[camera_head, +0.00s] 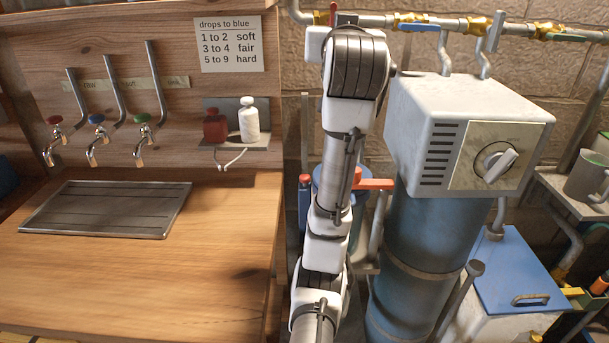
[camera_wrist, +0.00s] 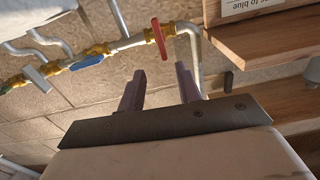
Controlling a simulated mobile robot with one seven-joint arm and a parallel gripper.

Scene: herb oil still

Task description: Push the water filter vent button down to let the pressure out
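A blue canister (camera_head: 357,208), which looks like the water filter, stands behind my arm in the head view and is mostly hidden by it. A small red-capped blue piece (camera_head: 305,181) shows just left of my arm, and an orange-red lever (camera_head: 375,184) sticks out to its right. I cannot tell the vent button for sure. My gripper (camera_wrist: 160,80) is raised near the pipe on the back wall. Its two fingers are apart with nothing between them. A red valve handle (camera_wrist: 162,38) is just beyond the fingertips in the wrist view.
A white box with a knob (camera_head: 498,162) on a blue cylinder (camera_head: 405,265) stands right of my arm. The pipe carries a blue lever (camera_wrist: 87,62). A wooden counter (camera_head: 140,285) with a drip tray (camera_head: 105,208) and taps lies left. A small shelf (camera_head: 235,145) holds two bottles.

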